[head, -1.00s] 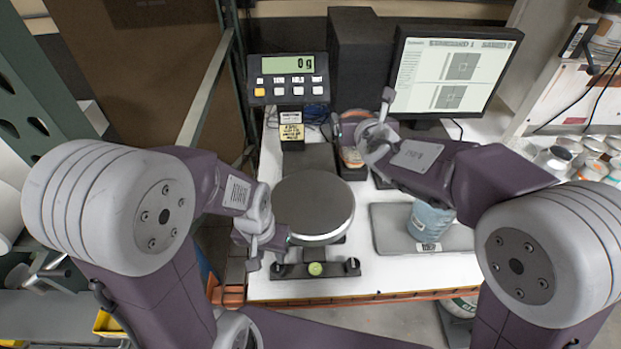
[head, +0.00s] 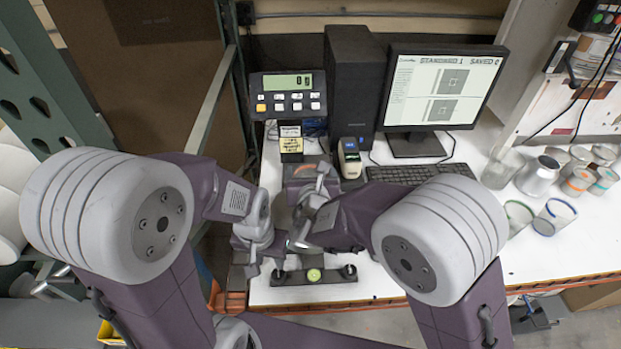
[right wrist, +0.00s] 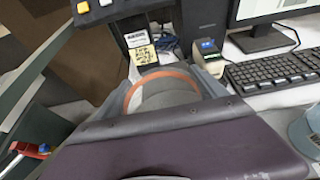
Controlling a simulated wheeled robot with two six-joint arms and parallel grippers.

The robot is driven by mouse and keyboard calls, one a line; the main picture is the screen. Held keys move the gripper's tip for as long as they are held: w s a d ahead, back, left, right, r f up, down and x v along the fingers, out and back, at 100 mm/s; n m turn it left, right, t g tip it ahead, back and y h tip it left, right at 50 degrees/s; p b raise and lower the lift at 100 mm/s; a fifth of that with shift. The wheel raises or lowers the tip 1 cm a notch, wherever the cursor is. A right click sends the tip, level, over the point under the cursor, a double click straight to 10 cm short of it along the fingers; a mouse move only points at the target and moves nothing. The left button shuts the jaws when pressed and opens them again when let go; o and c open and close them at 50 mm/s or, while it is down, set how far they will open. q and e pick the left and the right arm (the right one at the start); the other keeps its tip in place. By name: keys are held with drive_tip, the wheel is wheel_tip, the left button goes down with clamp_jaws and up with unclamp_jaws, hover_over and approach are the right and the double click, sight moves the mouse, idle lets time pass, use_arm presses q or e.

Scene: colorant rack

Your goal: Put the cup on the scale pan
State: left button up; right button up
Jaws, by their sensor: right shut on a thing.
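The cup (right wrist: 172,92), grey inside with an orange band, is between the fingers of my right gripper (right wrist: 165,85) in the right wrist view. In the head view the cup's orange-banded top (head: 299,170) shows just behind my right gripper (head: 312,198). The scale pan is almost wholly hidden by my arms and the cup; I cannot tell whether the cup touches it. The scale display (head: 289,82) reads 0 g. My left gripper (head: 267,254) is open and empty at the pan's left front.
The scale's front foot bar (head: 314,275) lies near the table edge. A small label device (head: 349,158), keyboard (head: 408,174), monitor (head: 440,88) and black tower (head: 353,82) stand behind. Several cups (head: 555,216) and a metal can (head: 538,176) stand at the right.

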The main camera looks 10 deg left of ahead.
wheel_tip(320, 180, down, 3)
drive_tip(key=shift+w+a, duration=0.1)
drive_tip(key=shift+w, duration=0.05)
drive_tip(key=o, duration=1.2)
drive_tip(key=shift+o, duration=0.2)
drive_tip(key=shift+r, duration=0.2)
drive_tip(key=b+v, duration=0.1)
drive_tip(key=v, duration=1.1)
